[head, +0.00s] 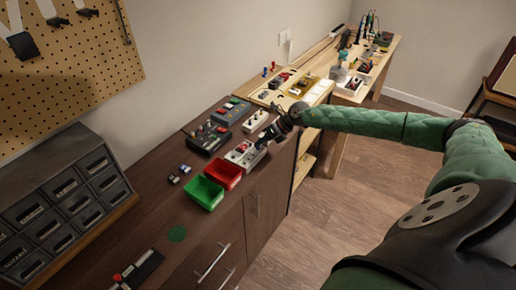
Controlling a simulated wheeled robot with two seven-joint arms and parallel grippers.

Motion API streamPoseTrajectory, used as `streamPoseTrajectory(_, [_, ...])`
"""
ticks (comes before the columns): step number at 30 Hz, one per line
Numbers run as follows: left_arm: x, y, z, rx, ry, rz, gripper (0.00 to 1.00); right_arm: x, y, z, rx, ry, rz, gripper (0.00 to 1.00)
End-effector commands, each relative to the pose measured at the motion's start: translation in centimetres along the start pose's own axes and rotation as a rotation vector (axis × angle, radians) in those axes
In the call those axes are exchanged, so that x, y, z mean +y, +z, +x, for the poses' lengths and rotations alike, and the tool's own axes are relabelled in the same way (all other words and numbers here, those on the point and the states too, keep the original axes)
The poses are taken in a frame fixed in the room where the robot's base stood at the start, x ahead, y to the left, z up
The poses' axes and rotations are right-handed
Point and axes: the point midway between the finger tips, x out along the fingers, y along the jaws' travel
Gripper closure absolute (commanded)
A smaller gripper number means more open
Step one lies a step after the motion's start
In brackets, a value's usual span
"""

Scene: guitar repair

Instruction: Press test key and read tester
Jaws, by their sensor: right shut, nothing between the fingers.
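A light grey box (233,160) with small red parts on top, which looks like the tester, sits near the front edge of the dark wooden cabinet top. My right gripper (262,141) is shut and empty. It reaches in from the right and points down at the box's right end, partly covering it. I cannot tell whether the fingertips touch a key. Any reading on the box is too small to make out. My left gripper is out of view.
A red bin (222,174) and a green bin (206,193) stand close in front of the box. A dark device with knobs (207,139) and another dark box (231,111) stand behind. A drawer unit (62,205) is at left. A lighter workbench (325,87) continues beyond.

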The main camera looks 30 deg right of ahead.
Motion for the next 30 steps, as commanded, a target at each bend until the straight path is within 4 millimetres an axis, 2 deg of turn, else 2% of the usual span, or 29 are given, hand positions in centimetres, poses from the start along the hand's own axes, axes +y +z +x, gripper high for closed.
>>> streamPoseTrajectory(19, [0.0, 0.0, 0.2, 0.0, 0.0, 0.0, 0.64, -0.2, -0.2, 0.2, 0.001, 0.0, 0.0, 1.0])
streamPoseTrajectory(30, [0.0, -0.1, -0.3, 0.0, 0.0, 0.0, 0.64, 0.6, 0.5, -0.7, 0.001, 0.0, 0.0, 1.0])
